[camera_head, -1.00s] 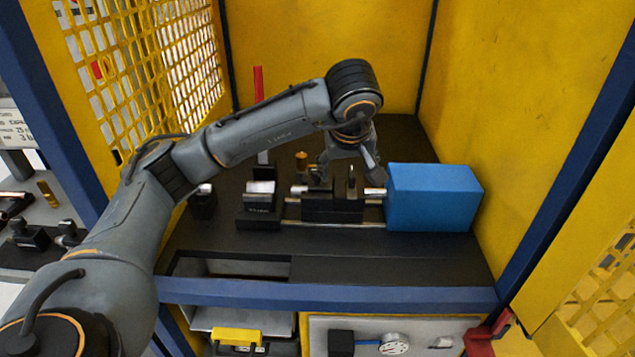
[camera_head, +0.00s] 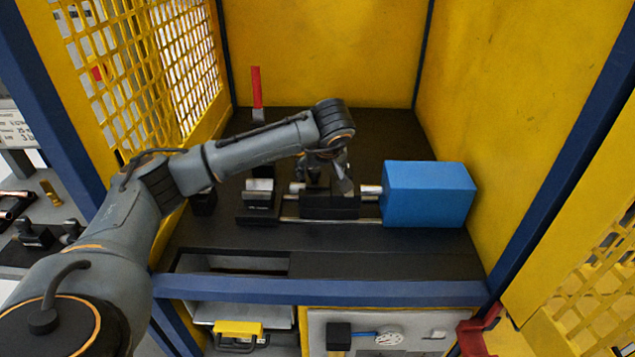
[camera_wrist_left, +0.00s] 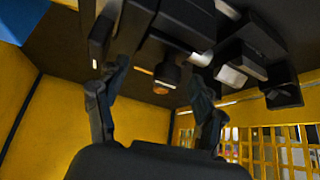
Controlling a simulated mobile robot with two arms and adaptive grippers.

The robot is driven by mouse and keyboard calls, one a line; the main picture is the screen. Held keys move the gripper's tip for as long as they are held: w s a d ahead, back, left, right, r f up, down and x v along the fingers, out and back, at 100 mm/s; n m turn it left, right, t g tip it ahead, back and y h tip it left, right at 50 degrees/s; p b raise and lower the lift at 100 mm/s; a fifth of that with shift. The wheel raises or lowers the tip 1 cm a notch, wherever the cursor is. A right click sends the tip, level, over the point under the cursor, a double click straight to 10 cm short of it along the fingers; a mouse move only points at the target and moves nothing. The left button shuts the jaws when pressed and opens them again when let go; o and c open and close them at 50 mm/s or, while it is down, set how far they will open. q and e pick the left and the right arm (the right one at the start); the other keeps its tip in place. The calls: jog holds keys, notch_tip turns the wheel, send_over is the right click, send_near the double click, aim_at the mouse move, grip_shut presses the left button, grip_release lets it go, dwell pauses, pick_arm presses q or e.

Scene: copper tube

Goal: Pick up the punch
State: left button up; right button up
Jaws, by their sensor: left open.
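My left gripper (camera_head: 328,180) is over the black clamping fixture (camera_head: 330,206) on the dark bench, left of the blue box. In the left wrist view my left gripper (camera_wrist_left: 158,74) is open, its two fingers apart. A small cylinder with an orange-brown end (camera_wrist_left: 166,74) shows in the gap between them, and I see no contact. It may be the punch, but I cannot tell for sure. In the head view my arm hides that spot. My right gripper is not in view.
The blue box (camera_head: 428,194) stands right of the fixture. A black block (camera_head: 258,207) with a metal top is to its left. A red upright handle (camera_head: 256,88) rises behind my arm. Yellow walls (camera_head: 320,50) enclose the bench; its front right is clear.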

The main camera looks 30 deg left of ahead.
pick_arm(q)
jog(key=x, duration=0.2)
jog(key=shift+w+a+f, duration=0.15)
jog(key=shift+f, duration=0.05)
jog(key=c, duration=0.7)
jog(key=shift+s+r, duration=0.1)
jog(key=shift+s, duration=0.15)
grip_shut()
jog(key=shift+w, duration=0.1)
